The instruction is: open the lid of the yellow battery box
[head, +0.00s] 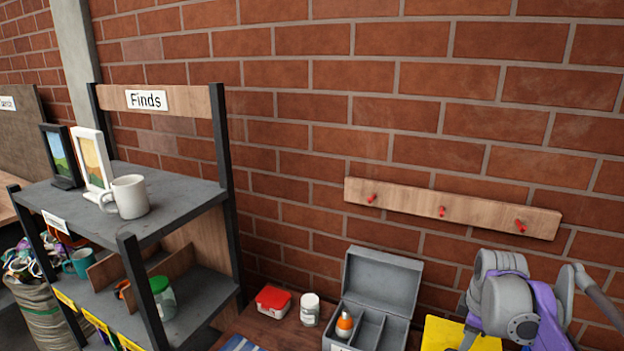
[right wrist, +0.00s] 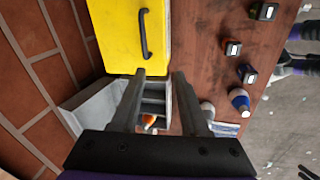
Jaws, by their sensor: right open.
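The yellow battery box (head: 435,335) shows at the bottom right of the head view, partly hidden by my right arm and cut by the frame edge. In the right wrist view the yellow box (right wrist: 115,35) is at the top, with a black handle (right wrist: 147,35) on its yellow face; its lid looks shut. My right gripper (right wrist: 160,75) is open and empty, its fingertips just short of the box's near edge in that view. In the head view its fingers (head: 471,338) are over the yellow box. My left gripper is in neither view.
A grey compartment box (head: 385,272) stands open left of the yellow box, holding an orange-tipped bottle (head: 344,324). A red box (head: 273,301) and white jar (head: 310,309) stand further left. A peg rail (head: 450,207) is on the brick wall.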

